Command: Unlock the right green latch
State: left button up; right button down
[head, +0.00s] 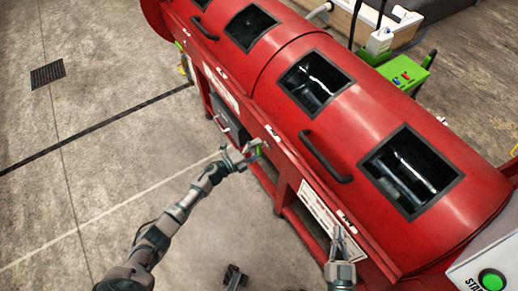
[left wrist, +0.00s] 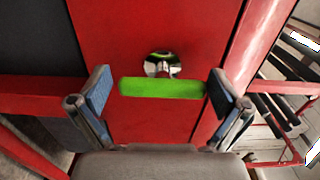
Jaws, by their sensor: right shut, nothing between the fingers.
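A green latch (left wrist: 162,88) lies horizontal across a red panel in the left wrist view, just below a round chrome fitting (left wrist: 162,64). The latch also shows small in the head view (head: 259,151), on the front of the red machine. My left gripper (head: 247,155) is at the latch. Its two fingers stand open on either side of the bar in the left wrist view; contact is not clear. My right gripper (head: 340,238) is shut and empty, in front of the machine at the lower right.
The big red drum machine (head: 285,125) has dark windows and black handles (head: 325,158). A green box (head: 407,72) stands behind it. A panel with a green start button (head: 491,280) is at the lower right. The concrete floor (head: 100,120) at the left is open.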

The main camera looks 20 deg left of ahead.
pick_arm(q)
jog(key=shift+s+a, duration=0.1)
jog(key=shift+s, duration=0.1)
jog(key=v, duration=1.1)
jog(key=shift+s+a, duration=0.2)
jog(key=shift+a, duration=0.1)
